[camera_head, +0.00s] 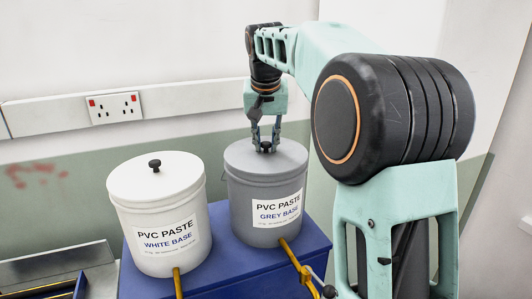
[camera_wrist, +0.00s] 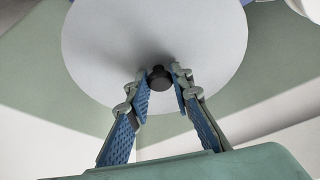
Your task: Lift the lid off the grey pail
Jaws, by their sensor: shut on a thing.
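The grey pail (camera_head: 264,208), labelled PVC PASTE GREY BASE, stands upright on a blue box. Its grey lid (camera_head: 287,156) sits on top of it, with no gap that I can see at the rim. My gripper (camera_head: 266,147) comes down from above at the lid's middle, shut on the small black knob (camera_wrist: 160,79). In the wrist view the knob shows between the two blue-padded fingertips, and the round lid (camera_wrist: 210,50) fills the upper middle. The pail's body is largely hidden behind the lid there.
A white pail (camera_head: 157,215) with its own knobbed white lid stands close by on the left. The blue box (camera_head: 305,262) carries both pails; yellow pipes (camera_head: 296,262) rise in front. A wall with a socket strip (camera_head: 115,107) is behind.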

